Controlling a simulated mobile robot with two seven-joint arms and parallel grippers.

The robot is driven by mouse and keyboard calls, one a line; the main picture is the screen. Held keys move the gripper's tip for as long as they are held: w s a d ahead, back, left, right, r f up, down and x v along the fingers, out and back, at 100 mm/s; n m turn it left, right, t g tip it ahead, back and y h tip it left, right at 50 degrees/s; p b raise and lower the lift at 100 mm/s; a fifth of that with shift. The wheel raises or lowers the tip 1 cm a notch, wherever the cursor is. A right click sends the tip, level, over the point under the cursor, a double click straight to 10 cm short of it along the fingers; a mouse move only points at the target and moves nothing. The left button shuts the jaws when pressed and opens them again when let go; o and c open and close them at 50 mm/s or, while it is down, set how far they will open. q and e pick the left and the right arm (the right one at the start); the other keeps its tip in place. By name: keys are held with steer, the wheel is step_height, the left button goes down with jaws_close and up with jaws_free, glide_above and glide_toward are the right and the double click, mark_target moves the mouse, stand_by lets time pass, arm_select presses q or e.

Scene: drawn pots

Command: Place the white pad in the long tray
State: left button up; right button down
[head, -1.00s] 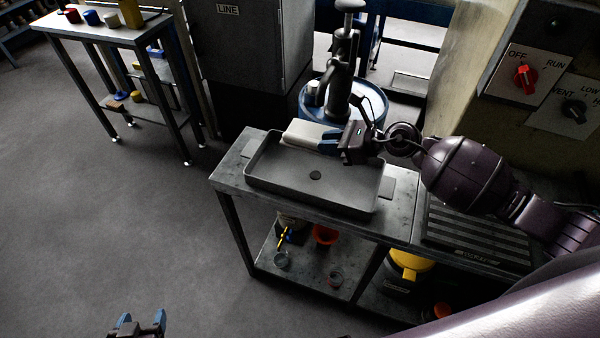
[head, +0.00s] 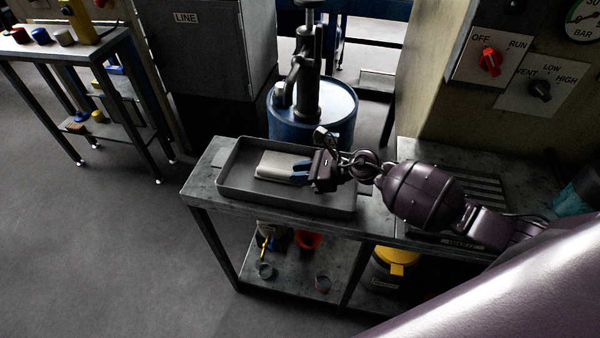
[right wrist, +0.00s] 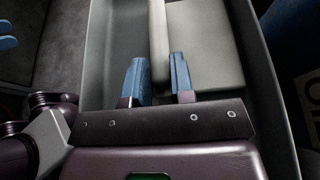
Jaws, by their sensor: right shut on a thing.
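The white pad (head: 272,166) lies flat within the walls of the long grey tray (head: 232,188), towards its back and middle. In the right wrist view the pad (right wrist: 205,45) is inside the tray, near the tray's right wall (right wrist: 262,75). My right gripper (head: 301,171) comes in from the right and is shut on the pad's near edge; its blue fingers (right wrist: 158,75) stand on both sides of that edge. I cannot tell whether the pad touches the tray floor. My left gripper's blue fingertips (right wrist: 7,34) show apart at the left edge of the right wrist view.
The tray stands on a metal bench (head: 203,183) with a ribbed black mat (head: 470,195) to its right. Behind are a blue drum (head: 340,105) with a pump (head: 305,80) and a grey cabinet. A switch panel (head: 500,60) is at the upper right. Open floor lies left.

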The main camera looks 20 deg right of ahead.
steer(key=shift+f, duration=0.15)
steer(key=c, duration=1)
jaws_free()
steer(key=shift+r, duration=0.35)
steer(key=v, duration=1.2)
steer(key=shift+f, duration=0.15)
